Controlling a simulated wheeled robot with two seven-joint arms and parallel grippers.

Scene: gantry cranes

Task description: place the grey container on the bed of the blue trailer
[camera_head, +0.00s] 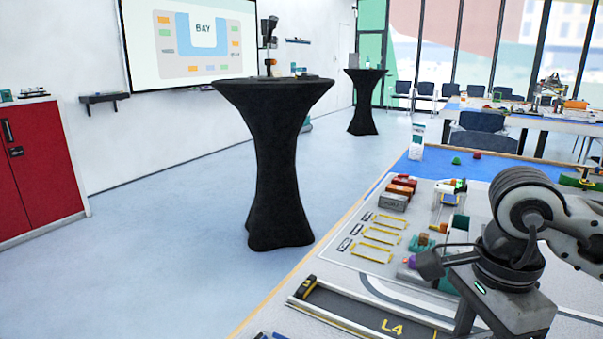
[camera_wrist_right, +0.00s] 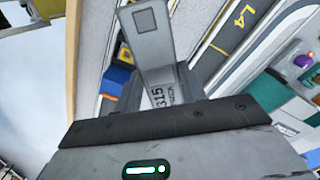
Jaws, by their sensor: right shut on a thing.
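My right gripper (camera_head: 466,320) reaches in from the right of the head view, over the near part of the table. In the right wrist view it is shut on a grey container (camera_wrist_right: 161,96) with dark lettering that looks like "315". The finger and palm hide much of this container, and it does not show clearly in the head view. A blue thing with orange beside it (camera_wrist_right: 119,74), possibly the blue trailer, lies left of the held container in the wrist view. I cannot make out its bed. My left gripper is not in view.
The lane marked L4 (camera_head: 392,326) runs along the table's near side. Yellow-outlined slots (camera_head: 380,236) lie behind it. A grey block (camera_head: 394,202) and red blocks (camera_head: 403,184) stand beyond them. Teal and grey blocks (camera_head: 425,262) are close to my right arm.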

